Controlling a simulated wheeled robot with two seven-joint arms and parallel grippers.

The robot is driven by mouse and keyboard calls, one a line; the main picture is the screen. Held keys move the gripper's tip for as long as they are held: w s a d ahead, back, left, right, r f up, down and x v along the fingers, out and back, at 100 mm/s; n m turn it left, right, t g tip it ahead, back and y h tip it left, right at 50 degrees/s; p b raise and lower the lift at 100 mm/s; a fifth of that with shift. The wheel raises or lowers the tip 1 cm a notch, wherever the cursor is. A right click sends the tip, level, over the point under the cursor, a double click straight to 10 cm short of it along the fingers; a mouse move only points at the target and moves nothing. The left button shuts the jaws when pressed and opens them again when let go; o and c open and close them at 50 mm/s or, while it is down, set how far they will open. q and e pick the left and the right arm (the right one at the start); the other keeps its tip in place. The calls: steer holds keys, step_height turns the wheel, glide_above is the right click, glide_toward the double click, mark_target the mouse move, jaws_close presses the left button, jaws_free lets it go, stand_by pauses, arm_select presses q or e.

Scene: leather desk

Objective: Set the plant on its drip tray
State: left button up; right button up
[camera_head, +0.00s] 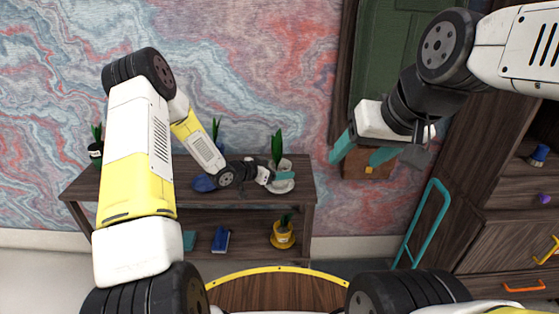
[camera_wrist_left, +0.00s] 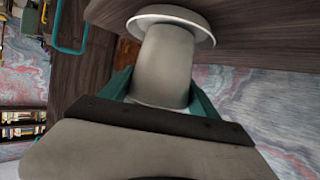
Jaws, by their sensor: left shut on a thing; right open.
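The plant (camera_head: 277,147) has upright green leaves in a pale pot (camera_head: 286,165) at the right part of the desk top. My left gripper (camera_head: 283,176) is shut on this pot. In the left wrist view the pot (camera_wrist_left: 166,65) sits between the teal fingers of my left gripper (camera_wrist_left: 160,98). The white drip tray (camera_head: 282,187) is at the pot's base, and its rim (camera_wrist_left: 172,14) shows just beyond the pot in the wrist view. I cannot tell whether pot and tray touch. My right gripper (camera_head: 362,152) is open and empty, raised to the right of the desk.
A blue object (camera_head: 204,184) lies left of my left gripper on the dark wooden desk (camera_head: 135,183). A dark-potted plant (camera_head: 96,150) stands at the left end. A yellow-potted plant (camera_head: 283,236) and blue book (camera_head: 221,240) are below. A cabinet (camera_head: 510,240) stands right.

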arm_select(q)
steer(key=o, duration=2)
steer(key=shift+f, duration=0.15)
